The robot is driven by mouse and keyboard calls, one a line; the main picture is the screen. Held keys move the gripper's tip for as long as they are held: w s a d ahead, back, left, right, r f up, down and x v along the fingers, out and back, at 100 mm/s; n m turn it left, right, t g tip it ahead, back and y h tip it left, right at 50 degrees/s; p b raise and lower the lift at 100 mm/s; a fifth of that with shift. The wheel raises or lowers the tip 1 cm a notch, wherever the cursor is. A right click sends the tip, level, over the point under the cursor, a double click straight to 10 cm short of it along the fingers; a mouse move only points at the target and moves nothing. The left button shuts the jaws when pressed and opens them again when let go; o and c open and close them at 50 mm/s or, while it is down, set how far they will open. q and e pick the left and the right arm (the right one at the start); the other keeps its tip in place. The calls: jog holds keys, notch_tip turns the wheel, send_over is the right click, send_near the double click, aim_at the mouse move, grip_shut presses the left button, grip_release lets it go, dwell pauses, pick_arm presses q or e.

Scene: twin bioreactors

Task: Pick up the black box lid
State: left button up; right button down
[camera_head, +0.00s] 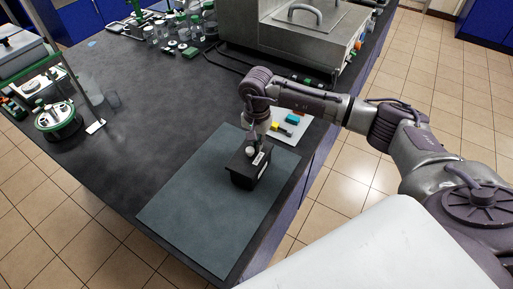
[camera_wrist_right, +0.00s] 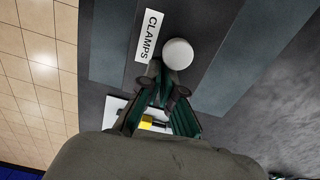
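The black box (camera_head: 244,172) stands on the grey-green mat, its lid on top. The lid carries a round white knob (camera_wrist_right: 178,54) and a white label reading CLAMPS (camera_wrist_right: 148,36). In the head view the knob (camera_head: 251,150) shows just under my right gripper (camera_head: 256,141), which points down from above. In the right wrist view the fingertips of my right gripper (camera_wrist_right: 164,80) lie beside the knob and label. The knob is not between them there. The fingertips look close together, but their exact opening is unclear. My left gripper is not in view.
The mat (camera_head: 180,215) lies on the dark bench (camera_head: 140,130) with free room left of the box. A pale tray (camera_head: 296,133) with small coloured pieces lies behind my right gripper. A grey metal appliance (camera_head: 290,40) and bottles stand farther back. A green-based vessel (camera_head: 58,122) stands left.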

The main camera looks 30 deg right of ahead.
jog(key=shift+a+f, duration=0.25)
jog(key=shift+w+r+b, duration=0.2)
jog(key=shift+r+b, duration=0.15)
jog(key=shift+w+r+b, duration=0.15)
jog(key=shift+r+b, duration=0.25)
jog(key=shift+r, duration=0.25)
jog(key=shift+w+r+b, duration=0.15)
jog(key=shift+r+b, duration=0.2)
jog(key=shift+r, duration=0.25)
jog(key=s+a+r+b, duration=0.3)
jog(key=s+r, duration=0.5)
jog(key=s, duration=0.3)
jog(key=shift+a, duration=0.65)
jog(key=shift+s, duration=0.1)
jog(key=shift+c, duration=1.9)
grip_release()
